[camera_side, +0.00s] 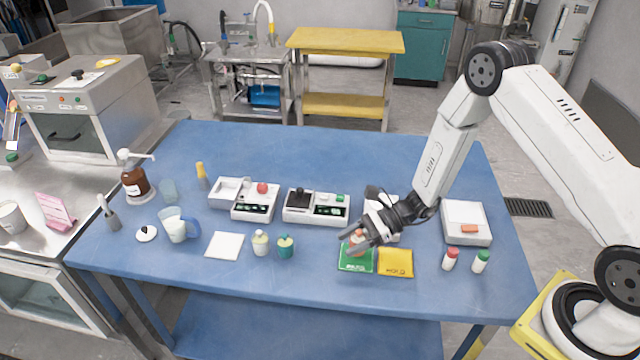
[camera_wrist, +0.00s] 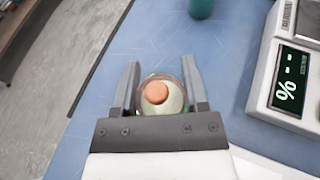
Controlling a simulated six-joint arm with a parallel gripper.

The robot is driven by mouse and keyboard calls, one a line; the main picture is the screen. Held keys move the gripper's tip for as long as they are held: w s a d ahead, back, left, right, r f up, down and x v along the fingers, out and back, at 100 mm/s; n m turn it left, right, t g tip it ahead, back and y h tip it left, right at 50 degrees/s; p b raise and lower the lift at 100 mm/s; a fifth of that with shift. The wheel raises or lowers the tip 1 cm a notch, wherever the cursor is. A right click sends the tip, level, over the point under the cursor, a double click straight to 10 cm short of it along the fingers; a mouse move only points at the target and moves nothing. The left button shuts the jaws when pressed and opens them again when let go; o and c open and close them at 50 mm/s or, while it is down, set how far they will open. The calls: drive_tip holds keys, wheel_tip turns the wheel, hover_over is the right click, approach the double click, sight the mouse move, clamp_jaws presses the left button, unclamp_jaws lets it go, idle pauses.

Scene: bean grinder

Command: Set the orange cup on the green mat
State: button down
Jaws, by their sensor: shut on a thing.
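The orange cup (camera_side: 357,237) is a small pale, round vessel with an orange top. My gripper (camera_side: 358,243) is shut on it, above the green mat (camera_side: 355,262). In the wrist view the orange cup (camera_wrist: 156,93) sits between the two fingers of my gripper (camera_wrist: 160,85), its orange top facing the camera. The green mat lies near the table's front, with white lettering on its front part. The fingers hide part of the cup, and I cannot tell whether its base touches the mat.
A yellow mat (camera_side: 395,263) lies just right of the green one. A teal jar (camera_side: 286,246) and a pale jar (camera_side: 260,243) stand to the left. Red-capped (camera_side: 450,260) and green-capped (camera_side: 480,262) bottles stand to the right. White devices (camera_side: 316,206) line the table behind.

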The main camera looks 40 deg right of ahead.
drive_tip(key=shift+f, duration=1.05)
drive_tip(key=shift+f, duration=0.1)
drive_tip(key=shift+c, duration=0.5)
unclamp_jaws()
drive_tip(key=v, duration=1.2)
